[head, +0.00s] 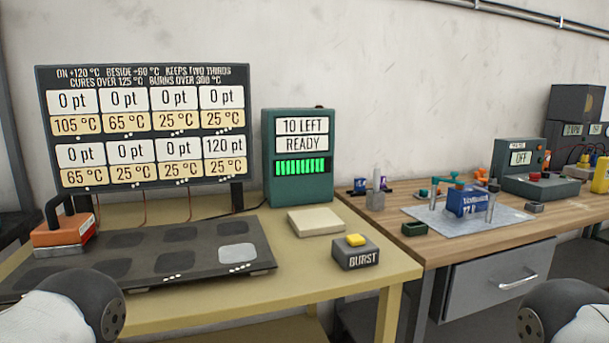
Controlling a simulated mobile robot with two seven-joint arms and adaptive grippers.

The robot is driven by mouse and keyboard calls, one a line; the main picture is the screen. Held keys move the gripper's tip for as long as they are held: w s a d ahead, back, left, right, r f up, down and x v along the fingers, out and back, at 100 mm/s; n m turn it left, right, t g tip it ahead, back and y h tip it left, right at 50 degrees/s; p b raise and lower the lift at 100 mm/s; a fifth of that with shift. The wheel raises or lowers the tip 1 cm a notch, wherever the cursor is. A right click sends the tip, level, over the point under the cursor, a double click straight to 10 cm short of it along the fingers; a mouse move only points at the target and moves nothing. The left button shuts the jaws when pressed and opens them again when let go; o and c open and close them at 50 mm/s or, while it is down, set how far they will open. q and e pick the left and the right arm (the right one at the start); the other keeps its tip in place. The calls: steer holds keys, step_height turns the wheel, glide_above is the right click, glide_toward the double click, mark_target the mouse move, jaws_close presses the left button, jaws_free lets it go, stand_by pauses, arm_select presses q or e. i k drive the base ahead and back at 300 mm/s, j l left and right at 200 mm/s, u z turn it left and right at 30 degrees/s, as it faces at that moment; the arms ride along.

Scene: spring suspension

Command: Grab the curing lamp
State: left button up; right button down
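What looks like the curing lamp is an orange-red block (61,233) with a black upright handle (57,210). It sits at the back left of a dark plate (140,283) marked with several pads. Parts of my two arms show at the bottom left and bottom right corners. Neither gripper's fingers are in the picture, so I cannot see them against the lamp.
A display board (149,128) stands behind the plate. A green box (298,157) reads "10 LEFT READY". A pale slab (316,222) and a BURST button box (355,252) sit right of the plate. A cluttered wooden bench (462,247) adjoins on the right.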

mark_target(60, 235)
steer(key=u, duration=1.45)
